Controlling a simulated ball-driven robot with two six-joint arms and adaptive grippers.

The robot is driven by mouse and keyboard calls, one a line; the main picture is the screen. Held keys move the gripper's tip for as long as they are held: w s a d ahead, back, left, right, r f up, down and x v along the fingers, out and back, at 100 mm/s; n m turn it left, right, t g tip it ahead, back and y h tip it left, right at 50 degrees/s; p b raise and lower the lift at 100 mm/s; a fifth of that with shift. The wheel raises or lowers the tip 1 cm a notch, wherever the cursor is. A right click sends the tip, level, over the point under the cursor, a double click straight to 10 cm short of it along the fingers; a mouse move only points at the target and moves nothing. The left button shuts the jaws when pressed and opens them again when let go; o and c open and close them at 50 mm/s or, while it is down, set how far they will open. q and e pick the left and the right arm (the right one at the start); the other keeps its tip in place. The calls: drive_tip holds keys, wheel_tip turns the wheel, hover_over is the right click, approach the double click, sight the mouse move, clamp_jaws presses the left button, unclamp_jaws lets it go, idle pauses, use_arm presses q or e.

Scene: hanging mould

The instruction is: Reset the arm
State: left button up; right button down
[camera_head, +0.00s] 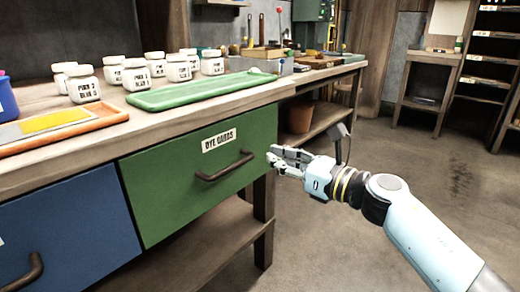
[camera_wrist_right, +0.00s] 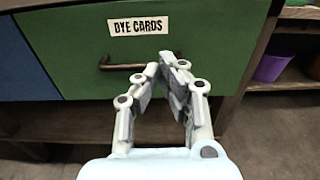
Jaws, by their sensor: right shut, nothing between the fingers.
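My right gripper (camera_head: 277,160) reaches in from the right in the head view, beside the right end of the green drawer front labelled "DYE CARDS" (camera_head: 176,192). Its fingers meet at the tips and hold nothing. In the right wrist view the gripper (camera_wrist_right: 166,62) points at the green drawer (camera_wrist_right: 225,48). The fingertips overlap the right part of the dark drawer handle (camera_wrist_right: 116,66) in the picture; I cannot tell whether they touch it. In the head view the handle (camera_head: 225,168) is clear of the fingers. My left gripper is out of view.
A wooden workbench (camera_head: 225,98) carries a green tray (camera_head: 200,90), an orange tray (camera_head: 62,130) and several lidded white jars (camera_head: 82,85). A blue drawer (camera_head: 75,235) is at left. A terracotta pot (camera_head: 299,117) stands on the lower shelf. Open floor (camera_head: 400,150) lies to the right.

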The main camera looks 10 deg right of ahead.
drive_tip(key=s+d+f+m+g+h, duration=0.2)
drive_tip(key=s+d+f+m+h, duration=0.25)
drive_tip(key=s+f+m, duration=0.65)
drive_tip(key=s+d+f+m+g+h, duration=0.35)
drive_tip(key=s+d+f+m, duration=0.25)
drive_tip(key=s+f+m, duration=0.45)
drive_tip(key=s+d+f+m+g+h, duration=0.2)
drive_tip(key=s+d+f+m+h, duration=0.25)
drive_tip(key=s+f+m, duration=0.6)
drive_tip(key=s+f+m+g, duration=0.3)
drive_tip(key=s+f+m, duration=0.2)
drive_tip(key=s, duration=0.3)
drive_tip(key=s+f+m+g, duration=0.4)
drive_tip(key=s+m, duration=0.2)
drive_tip(key=s, duration=0.3)
use_arm(q)
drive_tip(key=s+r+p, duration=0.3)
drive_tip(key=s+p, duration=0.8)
drive_tip(key=p, duration=0.3)
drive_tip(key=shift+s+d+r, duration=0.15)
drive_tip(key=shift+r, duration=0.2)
use_arm(e)
drive_tip(key=s+a+r+y, duration=0.1)
drive_tip(key=s+r, duration=0.3)
drive_tip(key=s, duration=0.6)
drive_tip(key=shift+s+r, duration=0.1)
